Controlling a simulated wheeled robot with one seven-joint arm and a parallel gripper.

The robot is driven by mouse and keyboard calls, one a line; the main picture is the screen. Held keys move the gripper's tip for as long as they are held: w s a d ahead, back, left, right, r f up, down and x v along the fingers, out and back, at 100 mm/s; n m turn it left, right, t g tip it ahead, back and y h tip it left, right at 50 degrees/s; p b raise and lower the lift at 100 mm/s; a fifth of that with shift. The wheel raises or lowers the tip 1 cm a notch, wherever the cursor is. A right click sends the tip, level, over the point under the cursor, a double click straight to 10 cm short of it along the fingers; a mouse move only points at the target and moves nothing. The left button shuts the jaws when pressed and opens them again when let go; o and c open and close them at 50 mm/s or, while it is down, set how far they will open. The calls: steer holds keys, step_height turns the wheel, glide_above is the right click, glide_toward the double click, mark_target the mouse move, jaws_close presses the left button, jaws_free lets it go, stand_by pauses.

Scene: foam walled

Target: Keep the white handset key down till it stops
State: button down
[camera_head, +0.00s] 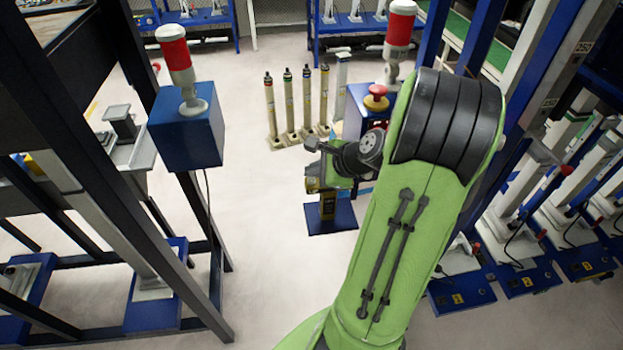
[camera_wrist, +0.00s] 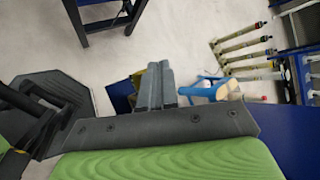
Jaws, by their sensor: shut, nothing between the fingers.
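I cannot make out a white handset key in either view. My gripper (camera_head: 314,168) is at the end of my green arm, close above a yellow post (camera_head: 328,206) on a blue base plate (camera_head: 345,222). In the wrist view, my gripper's grey fingers (camera_wrist: 156,82) are together with nothing between them. A yellow part (camera_wrist: 138,79) shows just behind them to the left. A light blue rounded part (camera_wrist: 203,91) lies just right of the fingers. Whether the fingers touch anything, I cannot tell; the arm and fingers hide part of this spot.
A blue box with a red mushroom button (camera_head: 376,97) stands behind my wrist. Several slim posts (camera_head: 289,103) stand behind the gripper. A blue box (camera_head: 187,130) with a red-and-white lamp is at left.

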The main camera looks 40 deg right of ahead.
mark_target(314, 183)
steer(key=shift+f, duration=0.65)
stand_by(1.4)
stand_by(1.8)
steer(key=shift+r+p, duration=0.75)
steer(key=shift+r, duration=0.25)
step_height(314, 183, up, 5)
steer(key=p, duration=0.5)
